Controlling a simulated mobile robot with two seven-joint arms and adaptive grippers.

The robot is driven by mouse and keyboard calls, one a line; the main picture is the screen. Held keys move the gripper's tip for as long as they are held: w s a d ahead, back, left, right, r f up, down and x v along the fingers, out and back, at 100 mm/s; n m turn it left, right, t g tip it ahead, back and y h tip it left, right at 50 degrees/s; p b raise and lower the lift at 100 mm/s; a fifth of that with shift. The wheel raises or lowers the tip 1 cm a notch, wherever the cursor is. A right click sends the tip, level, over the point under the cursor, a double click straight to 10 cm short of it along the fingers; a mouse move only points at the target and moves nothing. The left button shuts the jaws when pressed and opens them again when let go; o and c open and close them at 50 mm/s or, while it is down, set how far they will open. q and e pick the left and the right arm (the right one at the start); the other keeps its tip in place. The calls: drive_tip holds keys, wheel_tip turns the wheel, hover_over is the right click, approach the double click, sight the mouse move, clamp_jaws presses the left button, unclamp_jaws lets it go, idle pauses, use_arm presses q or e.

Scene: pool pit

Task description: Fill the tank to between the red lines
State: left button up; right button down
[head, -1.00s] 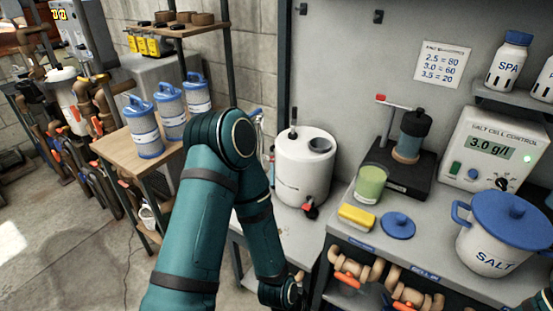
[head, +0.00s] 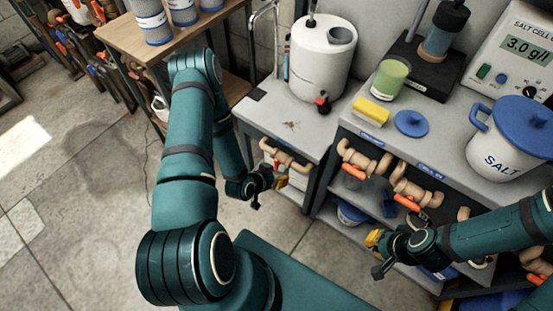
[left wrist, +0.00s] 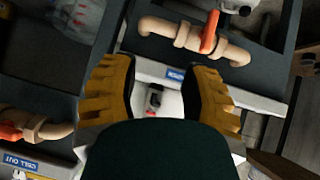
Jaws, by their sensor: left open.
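The white tank (head: 322,55) stands on the left grey bench, with a dark round opening on top and a red-and-black tap (head: 321,99) low on its front. No red lines or water level can be made out on it. My left gripper (head: 282,182) hangs below that bench's front edge, close to a beige pipe valve (head: 288,157). In the left wrist view its two yellow fingers (left wrist: 157,90) are spread with nothing gripped. A beige pipe with an orange handle (left wrist: 210,32) lies beyond them there. My right gripper (head: 375,255) is near the right bench's lower shelf; its jaws are unclear.
A yellow sponge (head: 371,111), green cup (head: 391,76), blue lid (head: 411,123) and salt pot (head: 512,143) stand on the right bench. Several orange-handled valves (head: 362,160) run below its edge. The floor (head: 90,190) at left is clear.

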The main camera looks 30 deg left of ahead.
sight(275, 162)
use_arm(q)
drive_tip(key=s+a+f+t+y, duration=0.1)
drive_tip(key=s+a+f+t, duration=0.25)
drive_tip(key=a, duration=0.35)
drive_tip(key=shift+m, duration=0.4)
drive_tip(key=b+x, duration=0.1)
drive_tip(key=x, duration=0.3)
drive_tip(key=b+x, duration=0.1)
drive_tip(key=x, duration=0.4)
drive_tip(key=r+b+x, duration=0.1)
drive_tip(key=x, duration=0.3)
drive_tip(key=shift+w+d, duration=0.15)
drive_tip(key=shift+w, duration=0.3)
clamp_jaws()
